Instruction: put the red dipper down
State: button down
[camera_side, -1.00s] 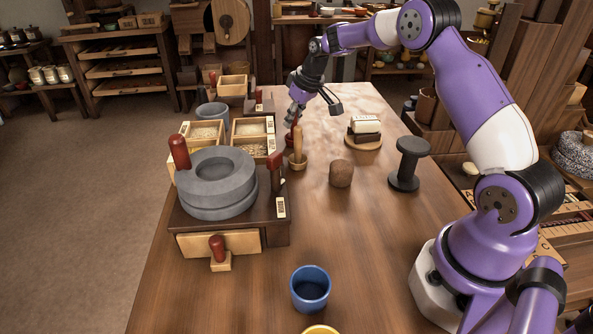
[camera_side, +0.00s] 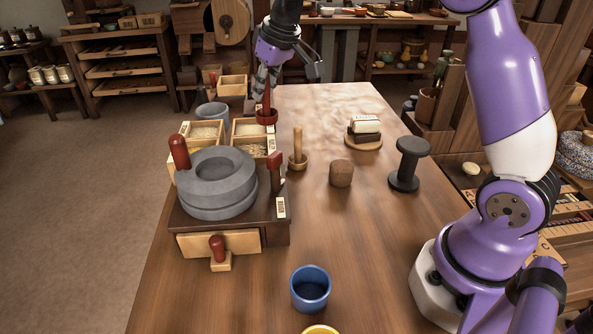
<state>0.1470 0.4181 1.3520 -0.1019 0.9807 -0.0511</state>
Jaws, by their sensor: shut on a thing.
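The red dipper (camera_side: 267,116) has a small red cup and an upright, tapering red handle. My gripper (camera_side: 264,88) is shut on the top of this handle, at the far left part of the table (camera_side: 380,250). The cup shows just above the back right corner of a grain box (camera_side: 250,128) in the picture. I cannot tell whether the cup touches the table or hangs above it.
A grey quern (camera_side: 215,205) on a dark stand, a wooden scoop with upright handle (camera_side: 298,162), a brown lump (camera_side: 341,173) and a black spool (camera_side: 408,165) stand nearer. A blue cup (camera_side: 310,290) is in front. The table's back middle is clear.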

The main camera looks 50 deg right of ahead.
jog(key=r, duration=0.4)
jog(key=shift+a, duration=0.25)
jog(key=s+a+n+y, duration=0.1)
jog(key=s+a+n, duration=0.25)
jog(key=a, duration=0.45)
jog(key=s+a+n+g+y, duration=0.1)
jog(key=s+a+n, duration=0.25)
jog(key=a, duration=0.35)
jog(key=s+a+n+y, duration=0.15)
jog(key=s+a, duration=0.25)
jog(key=a, duration=0.4)
jog(key=s+a+n+g+y, duration=0.1)
jog(key=s+a+n+g, duration=0.1)
jog(key=s+a+n, duration=0.5)
jog(key=s+a+n+g, duration=0.1)
jog(key=s+a+n, duration=0.2)
jog(key=s, duration=0.8)
jog(key=shift+m, duration=0.25)
jog(key=shift+w+d+f, duration=0.5)
jog(key=shift+w+f, duration=1.35)
jog(key=shift+f, duration=0.85)
jog(key=shift+w+d+f, duration=0.45)
jog(key=shift+w+f, duration=1.4)
jog(key=shift+f, duration=0.9)
jog(key=shift+w+d+f, duration=0.5)
jog(key=shift+w+f, duration=1.35)
jog(key=shift+f, duration=0.85)
jog(key=shift+f, duration=0.1)
